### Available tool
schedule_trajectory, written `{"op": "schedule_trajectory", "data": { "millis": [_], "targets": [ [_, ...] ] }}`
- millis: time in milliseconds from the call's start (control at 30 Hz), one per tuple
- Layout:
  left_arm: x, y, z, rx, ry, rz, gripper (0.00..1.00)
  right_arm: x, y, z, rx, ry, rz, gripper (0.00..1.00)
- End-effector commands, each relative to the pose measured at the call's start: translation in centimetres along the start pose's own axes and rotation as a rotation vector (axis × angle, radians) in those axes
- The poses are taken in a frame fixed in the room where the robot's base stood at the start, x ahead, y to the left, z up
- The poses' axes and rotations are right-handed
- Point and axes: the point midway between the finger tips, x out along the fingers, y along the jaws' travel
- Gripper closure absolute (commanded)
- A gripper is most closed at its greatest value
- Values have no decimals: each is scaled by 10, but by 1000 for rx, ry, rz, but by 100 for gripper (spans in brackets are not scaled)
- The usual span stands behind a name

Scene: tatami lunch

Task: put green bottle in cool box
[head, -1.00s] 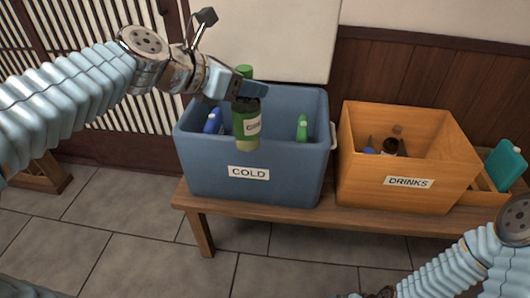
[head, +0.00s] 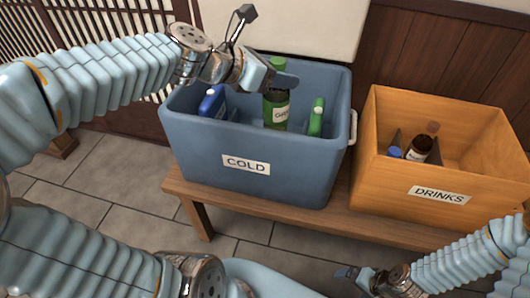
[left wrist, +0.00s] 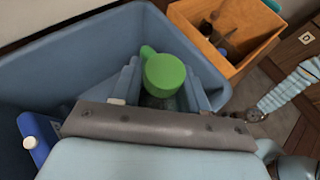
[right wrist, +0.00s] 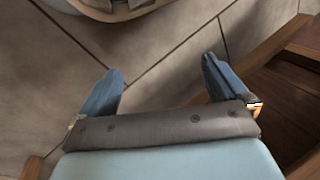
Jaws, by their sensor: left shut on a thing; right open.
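The green bottle (head: 276,110) is upright inside the blue cool box (head: 200,150) labelled COLD, its lower part behind the box's front wall. My left gripper (head: 280,82) is shut on it near its top. In the left wrist view the bottle's green cap (left wrist: 165,75) shows between the fingers, with the box wall (left wrist: 75,50) around it. I cannot tell whether the bottle touches the box floor. My right gripper (head: 358,278) is open and empty, low in front of the bench; its fingers (right wrist: 160,88) show over the floor in the right wrist view.
In the cool box, a blue bottle (head: 211,103) stands left and another green one (head: 316,118) right. A wooden crate (head: 385,183) labelled DRINKS, holding a brown bottle (head: 418,149), stands right on the bench (head: 290,222). Tiled floor lies in front.

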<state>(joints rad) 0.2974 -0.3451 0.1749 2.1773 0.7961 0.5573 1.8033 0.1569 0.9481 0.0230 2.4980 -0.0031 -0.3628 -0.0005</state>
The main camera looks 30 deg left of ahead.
Motion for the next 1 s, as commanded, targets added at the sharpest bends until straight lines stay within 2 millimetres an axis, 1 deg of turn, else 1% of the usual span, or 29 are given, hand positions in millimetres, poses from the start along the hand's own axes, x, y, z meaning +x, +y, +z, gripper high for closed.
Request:
{"op": "schedule_trajectory", "data": {
  "millis": [33,100,167,267,367,400,567,600,700,800,933,1000],
  "targets": [
    [5,0,-10,-2,-1,0,100,8,4,0,1,1,1,0],
    [11,-1,-22,-2,-1,1,100,14,7,-1,3,3,2,0],
    [14,0,-26,-1,-2,2,100,16,8,-1,4,4,3,0],
    [20,11,-33,-3,-1,3,100,19,11,-1,5,6,5,0],
    [29,33,-41,-6,0,3,100,24,14,-2,8,8,8,0],
    [33,44,-45,-7,1,4,100,26,16,-3,9,10,9,0],
    [49,88,-59,-6,1,4,100,32,21,-4,12,14,12,0],
    [55,96,-68,-6,2,4,100,36,23,-5,13,16,13,0],
    [67,111,-83,-5,1,2,100,42,28,-6,16,20,17,0],
    [74,122,-93,-3,0,3,100,44,30,-7,18,22,19,0],
    [78,129,-98,-1,-1,3,100,45,31,-8,19,23,20,0],
    [82,134,-104,-3,0,4,100,47,33,-8,20,24,21,0]
  ]
}}
